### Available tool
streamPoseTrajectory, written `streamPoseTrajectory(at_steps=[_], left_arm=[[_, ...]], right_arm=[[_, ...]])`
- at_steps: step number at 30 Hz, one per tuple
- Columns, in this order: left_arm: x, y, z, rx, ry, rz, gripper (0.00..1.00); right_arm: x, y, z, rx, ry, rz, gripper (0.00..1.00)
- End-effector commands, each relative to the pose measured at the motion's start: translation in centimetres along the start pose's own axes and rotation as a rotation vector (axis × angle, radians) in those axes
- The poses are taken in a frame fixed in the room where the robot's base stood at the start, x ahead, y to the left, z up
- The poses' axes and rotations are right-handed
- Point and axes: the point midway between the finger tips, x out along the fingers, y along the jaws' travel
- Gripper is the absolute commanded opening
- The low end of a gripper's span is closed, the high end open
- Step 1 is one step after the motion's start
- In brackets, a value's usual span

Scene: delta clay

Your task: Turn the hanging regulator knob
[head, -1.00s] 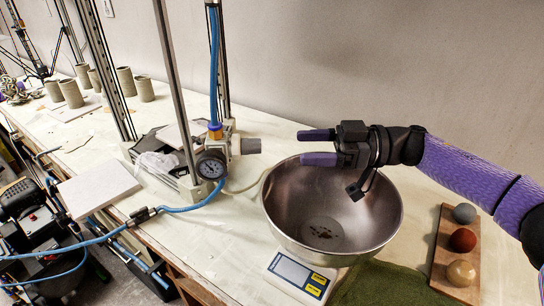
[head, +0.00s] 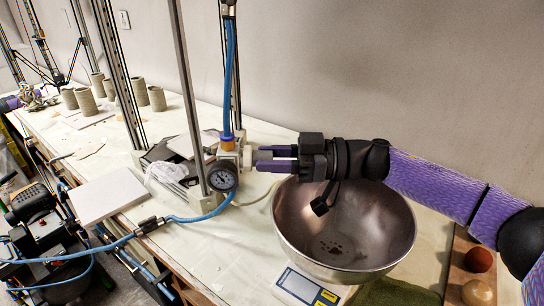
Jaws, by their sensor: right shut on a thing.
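The regulator (head: 228,152) hangs on the metal frame below a blue hose, with its round pressure gauge (head: 222,177) facing me. Its grey knob (head: 249,158) sticks out to the right. My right gripper (head: 268,159) reaches in from the right and is shut on the knob, its purple fingers level, one above and one below. The fingers hide part of the knob. A small purple piece, apparently of my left gripper (head: 9,103), shows at the far left edge. Its jaws cannot be made out.
A steel bowl (head: 390,235) on a scale (head: 305,288) stands just below my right gripper. Metal posts (head: 190,95) rise beside the regulator. A blue hose (head: 185,219) runs left from it. Clay balls (head: 478,260) lie on a board at right. Clay cups (head: 87,102) stand far back.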

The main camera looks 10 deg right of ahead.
Motion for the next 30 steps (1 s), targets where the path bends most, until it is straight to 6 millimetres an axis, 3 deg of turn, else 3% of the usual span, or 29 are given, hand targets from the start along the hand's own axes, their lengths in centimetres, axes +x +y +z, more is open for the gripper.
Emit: streamPoseTrajectory(at_steps=[6,10,15,22,23,27,30], left_arm=[[-0.3,0.2,-0.2,-0.002,0.004,0.004,0.72],[-1.6,0.5,-0.6,-0.004,0.015,0.008,0.72],[-1.9,0.9,-1.1,-0.005,0.026,0.015,0.72],[-1.8,0.9,-1.0,-0.004,0.026,0.016,0.72],[-1.8,0.9,-1.0,-0.004,0.026,0.016,0.72],[-1.8,0.9,-1.0,-0.004,0.025,0.016,0.72],[-1.8,0.9,-1.0,-0.004,0.025,0.015,0.72]], right_arm=[[0.0,0.0,-0.1,-0.023,0.002,0.000,0.00],[0.0,0.0,-0.3,-0.200,0.012,0.001,0.00],[0.0,0.0,0.0,-0.366,0.019,0.002,0.00],[0.0,0.0,0.1,-0.374,0.019,0.001,0.00],[0.0,0.0,0.1,-0.374,0.019,0.001,0.40],[0.0,0.0,0.1,-0.373,0.019,0.001,0.70],[0.0,0.0,0.1,-0.372,0.019,0.001,0.73]])
